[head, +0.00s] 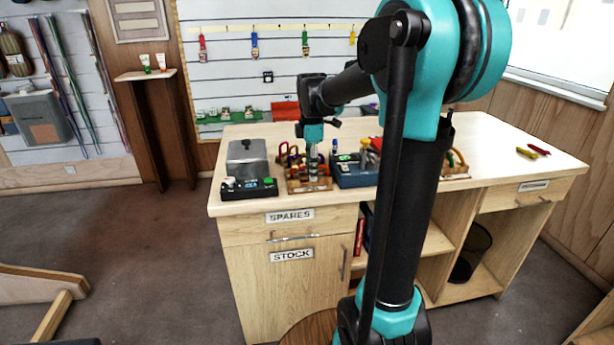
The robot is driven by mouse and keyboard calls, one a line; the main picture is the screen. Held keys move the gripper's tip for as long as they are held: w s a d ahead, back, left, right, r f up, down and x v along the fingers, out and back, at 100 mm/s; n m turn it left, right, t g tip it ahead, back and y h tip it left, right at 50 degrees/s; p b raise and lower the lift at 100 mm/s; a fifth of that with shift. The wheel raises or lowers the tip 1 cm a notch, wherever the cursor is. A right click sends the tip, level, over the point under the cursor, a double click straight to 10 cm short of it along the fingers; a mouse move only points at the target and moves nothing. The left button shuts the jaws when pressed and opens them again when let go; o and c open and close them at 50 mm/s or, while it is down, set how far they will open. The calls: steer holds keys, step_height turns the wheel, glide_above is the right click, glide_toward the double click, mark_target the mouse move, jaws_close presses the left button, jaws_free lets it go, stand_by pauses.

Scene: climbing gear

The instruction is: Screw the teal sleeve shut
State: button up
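My gripper (313,168) points down over a wooden rack (309,187) on the workbench. Its fingers are small and dark here, so I cannot tell whether they are open, shut or holding something. Carabiners (287,155) with coloured parts stand at the rack, one red-toned on its left side. I cannot make out a teal sleeve; the gripper and arm cover part of the rack.
The workbench (490,150) has a grey box-shaped device (247,158) left of the rack and a blue box (352,176) close on its right. Another wooden holder (456,170) is partly behind my arm. Small yellow and red items (532,151) lie far right, with clear top around.

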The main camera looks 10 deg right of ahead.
steer(key=shift+s, duration=0.7)
steer(key=shift+r, duration=1.45)
steer(key=shift+w, duration=0.1)
steer(key=shift+w, duration=0.7)
steer(key=shift+d+f, duration=0.1)
steer(key=shift+f, duration=1.35)
